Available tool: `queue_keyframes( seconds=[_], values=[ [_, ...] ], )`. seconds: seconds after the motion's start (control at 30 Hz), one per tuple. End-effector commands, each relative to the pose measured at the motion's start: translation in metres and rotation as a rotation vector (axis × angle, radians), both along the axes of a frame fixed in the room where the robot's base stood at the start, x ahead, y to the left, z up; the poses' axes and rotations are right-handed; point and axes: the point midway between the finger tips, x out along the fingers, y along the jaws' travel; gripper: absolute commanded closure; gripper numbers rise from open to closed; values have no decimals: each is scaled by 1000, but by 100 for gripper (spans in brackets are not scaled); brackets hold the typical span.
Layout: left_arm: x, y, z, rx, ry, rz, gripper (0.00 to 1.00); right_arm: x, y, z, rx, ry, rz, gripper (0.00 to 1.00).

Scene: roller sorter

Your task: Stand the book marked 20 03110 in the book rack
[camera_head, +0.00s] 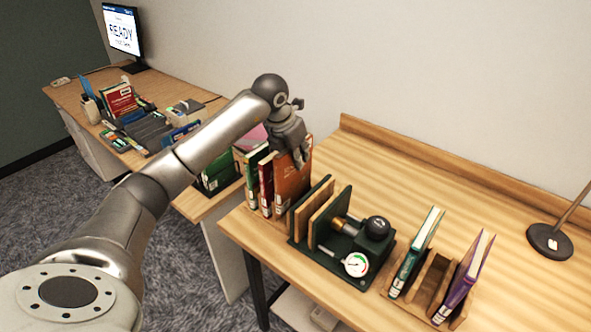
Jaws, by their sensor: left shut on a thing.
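My left gripper (301,160) is shut at the top of an orange-brown book (291,187), which stands upright. This book is at the end of a short row beside a dark red book (266,185) and a green book (251,182). The spine labels are too small to read, so I cannot tell which book is marked 20 03110. A wooden book rack (428,287) is at the front right of the table. It holds a teal book (416,252) at its left and a purple book (465,275) at its right, with an empty space between them. My right gripper is out of view.
A dark green press-like device (362,240) with wooden boards, a knob and a dial stands between the book row and the rack. A lamp base (549,240) is at the far right. The table's back middle is clear. A cluttered desk with a monitor (122,32) is behind left.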

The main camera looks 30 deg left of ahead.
Motion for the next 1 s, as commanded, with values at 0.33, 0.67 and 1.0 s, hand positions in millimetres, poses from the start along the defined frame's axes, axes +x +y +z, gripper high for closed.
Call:
queue_keyframes(
  seconds=[0.33, 0.67, 1.0],
  values=[
    [0, -1, -31, -2, 2, -1, 100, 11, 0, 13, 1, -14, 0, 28],
    [1, 0, -44, 0, -4, 0, 100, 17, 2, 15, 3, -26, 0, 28],
    [0, 0, -47, 0, -1, 0, 62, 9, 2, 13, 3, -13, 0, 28]
  ],
)
